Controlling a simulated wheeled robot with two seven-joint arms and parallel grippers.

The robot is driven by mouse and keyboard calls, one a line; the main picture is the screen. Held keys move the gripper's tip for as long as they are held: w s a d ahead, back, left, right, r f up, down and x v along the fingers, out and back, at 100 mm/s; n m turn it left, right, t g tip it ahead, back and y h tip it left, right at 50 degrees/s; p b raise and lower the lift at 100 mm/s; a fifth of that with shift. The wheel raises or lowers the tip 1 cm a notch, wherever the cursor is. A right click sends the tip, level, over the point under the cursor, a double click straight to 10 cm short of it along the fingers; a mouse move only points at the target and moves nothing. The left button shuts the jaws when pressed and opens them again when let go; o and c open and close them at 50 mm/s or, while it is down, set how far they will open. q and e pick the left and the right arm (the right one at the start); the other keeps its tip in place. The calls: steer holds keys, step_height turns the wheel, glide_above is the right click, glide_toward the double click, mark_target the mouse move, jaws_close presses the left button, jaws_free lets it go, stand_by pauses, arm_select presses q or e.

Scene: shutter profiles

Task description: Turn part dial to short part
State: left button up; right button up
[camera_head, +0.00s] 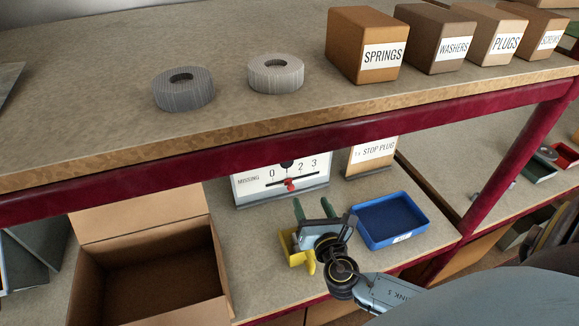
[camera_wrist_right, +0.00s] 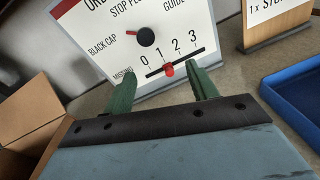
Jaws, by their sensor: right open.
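The white panel (camera_head: 257,184) stands on the lower shelf; it also shows in the right wrist view (camera_wrist_right: 105,22). It carries a black round dial (camera_wrist_right: 146,37) with labels STOP PL..., GUIDE and BLACK CAP around it. Below, a red slider (camera_wrist_right: 168,69) sits in a slot by the 1 of the MISSING scale. My right gripper (camera_head: 313,208) is open and empty in front of the panel. Its green fingers (camera_wrist_right: 163,86) are apart, below the dial. The left gripper is not in view.
A blue tray (camera_head: 361,238) and a STOP PLUG sign (camera_head: 371,155) stand right of the panel. An open cardboard box (camera_head: 146,244) is at left. The upper shelf's dark red edge (camera_head: 250,153) hangs above. A yellow object (camera_head: 296,250) shows beside my gripper.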

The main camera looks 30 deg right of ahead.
steer(key=w+d+n+t+y, duration=0.1)
steer(key=w+d+n, duration=0.1)
steer(key=w, duration=1.2)
steer(key=shift+d+r+n, duration=0.15)
steer(key=shift+r+n, duration=0.3)
steer(key=shift+n, duration=0.35)
steer(key=c, duration=1)
